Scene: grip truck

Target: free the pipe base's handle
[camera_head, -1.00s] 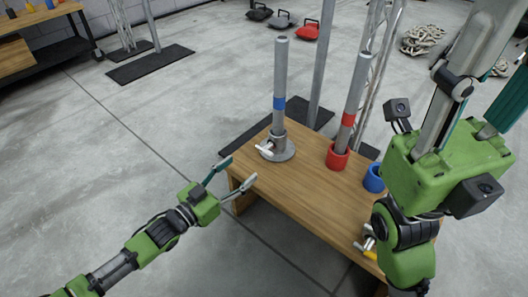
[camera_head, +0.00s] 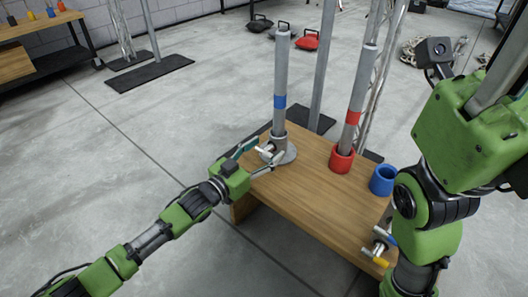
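The pipe base (camera_head: 283,156) is a grey round flange near the back-left end of the wooden table. It holds an upright grey pipe (camera_head: 281,75) with a blue band. Its pale handle (camera_head: 266,150) sticks out at the front left. My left gripper (camera_head: 262,155) is open at the handle, one finger on the far side and one on the near side; I cannot tell whether they touch it. My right gripper (camera_head: 497,70) fills the right edge, partly cut off, and its fingertips are out of view.
On the table (camera_head: 310,205) stand a red cup (camera_head: 342,160) with a leaning red-banded pipe (camera_head: 358,105) and an empty blue cup (camera_head: 383,180). A metal fitting with yellow and blue parts (camera_head: 379,246) lies at the front right. The table's middle is clear.

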